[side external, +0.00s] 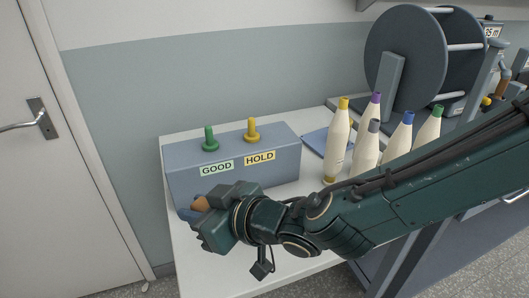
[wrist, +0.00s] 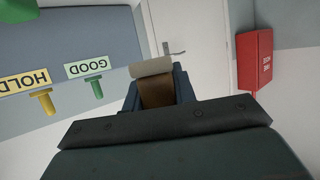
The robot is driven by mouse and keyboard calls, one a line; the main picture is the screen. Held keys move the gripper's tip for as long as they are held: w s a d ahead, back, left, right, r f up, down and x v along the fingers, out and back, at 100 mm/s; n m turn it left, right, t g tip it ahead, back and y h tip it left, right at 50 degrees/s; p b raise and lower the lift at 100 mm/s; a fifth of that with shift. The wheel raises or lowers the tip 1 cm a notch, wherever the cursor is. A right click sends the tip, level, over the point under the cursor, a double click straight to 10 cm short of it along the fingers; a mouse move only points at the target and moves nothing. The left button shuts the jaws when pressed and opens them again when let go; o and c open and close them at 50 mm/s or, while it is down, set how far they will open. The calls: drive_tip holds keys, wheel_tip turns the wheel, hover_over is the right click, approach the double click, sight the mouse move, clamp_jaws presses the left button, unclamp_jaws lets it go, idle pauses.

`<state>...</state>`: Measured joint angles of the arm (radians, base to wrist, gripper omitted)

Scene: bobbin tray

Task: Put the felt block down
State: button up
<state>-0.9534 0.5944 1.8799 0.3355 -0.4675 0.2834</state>
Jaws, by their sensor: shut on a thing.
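My gripper (wrist: 157,92) is shut on the felt block (wrist: 150,68), which has a pale grey-cream end and a brown body between the two blue-grey fingers. In the side external view my gripper (side external: 199,212) is in front of the left part of the grey-blue box, and a brown part of the block (side external: 201,203) shows between the fingers. The rest of the block is hidden by the gripper. I cannot tell whether the block touches the table (side external: 195,250).
The grey-blue box (side external: 240,187) bears GOOD and HOLD labels, a green peg (side external: 210,139) and a yellow peg (side external: 252,131). Several cream bobbins (side external: 338,140) with coloured tips stand right of it, before a large dark reel (side external: 405,60). A red box (wrist: 254,60) hangs by the door.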

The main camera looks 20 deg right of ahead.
sight(211, 258)
drive_tip(key=shift+f, duration=5.75)
drive_tip(key=shift+f, duration=0.15)
drive_tip(key=o, duration=0.9)
drive_tip(key=shift+o, duration=0.2)
drive_tip(key=shift+s, duration=0.1)
drive_tip(key=shift+v, duration=3.7)
drive_tip(key=shift+o, duration=0.4)
